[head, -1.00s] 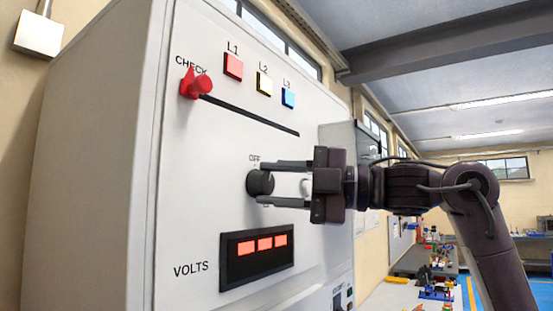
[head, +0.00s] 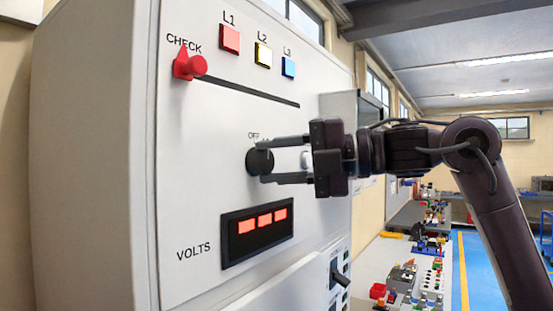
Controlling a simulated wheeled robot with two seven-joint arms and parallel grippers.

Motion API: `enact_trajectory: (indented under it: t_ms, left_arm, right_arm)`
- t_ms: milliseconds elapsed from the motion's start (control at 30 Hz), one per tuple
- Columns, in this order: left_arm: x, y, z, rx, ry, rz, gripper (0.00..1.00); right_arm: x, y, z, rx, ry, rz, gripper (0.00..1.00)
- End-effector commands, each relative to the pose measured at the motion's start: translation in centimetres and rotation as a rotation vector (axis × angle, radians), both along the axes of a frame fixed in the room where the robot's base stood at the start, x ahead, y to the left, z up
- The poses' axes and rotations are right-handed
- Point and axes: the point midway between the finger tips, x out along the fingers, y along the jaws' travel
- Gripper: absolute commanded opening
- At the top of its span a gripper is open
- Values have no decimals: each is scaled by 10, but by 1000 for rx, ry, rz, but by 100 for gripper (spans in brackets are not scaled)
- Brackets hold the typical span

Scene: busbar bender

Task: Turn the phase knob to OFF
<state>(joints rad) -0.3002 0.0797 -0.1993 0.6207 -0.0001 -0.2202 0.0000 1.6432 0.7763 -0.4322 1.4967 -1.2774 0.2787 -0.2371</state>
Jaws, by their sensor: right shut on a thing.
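The phase knob (head: 260,162) is a round black knob on the white panel, just below the printed OFF label (head: 254,135). My right gripper (head: 278,161) reaches in from the right with its two dark fingers at the knob, one above the other. It is shut on the knob. The fingers hide part of the knob's right side and the markings there, so I cannot tell which way the knob points. My left gripper is not in view.
A red CHECK knob (head: 189,66) sits at the upper left above a dark slot. Lamps L1 (head: 230,39), L2 (head: 263,55) and L3 (head: 289,66) are above. The VOLTS display (head: 257,234) is lit red below. A bench (head: 375,260) with parts stands at the lower right.

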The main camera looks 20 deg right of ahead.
Motion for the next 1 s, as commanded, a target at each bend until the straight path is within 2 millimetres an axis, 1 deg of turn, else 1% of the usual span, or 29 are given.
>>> enact_trajectory:
  t_ms: [33, 167, 200, 333, 667, 767, 1000]
  left_arm:
    - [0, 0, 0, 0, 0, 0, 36]
    - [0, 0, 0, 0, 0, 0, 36]
    - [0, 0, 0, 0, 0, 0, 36]
    - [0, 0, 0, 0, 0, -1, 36]
    - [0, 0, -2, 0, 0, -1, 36]
    - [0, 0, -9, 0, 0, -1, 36]
    - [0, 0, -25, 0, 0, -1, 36]
  right_arm:
    - [0, 1, -3, -7, 3, 2, 15]
    - [0, 1, -3, -7, 3, 2, 15]
    - [0, 1, -3, -6, 4, 2, 41]
    - [0, 1, -2, -5, 3, 2, 58]
    - [-1, -2, -1, -2, 1, 0, 59]
    - [-6, -12, -2, 0, 0, -2, 59]
    - [-28, -48, 1, 0, -1, -3, 59]
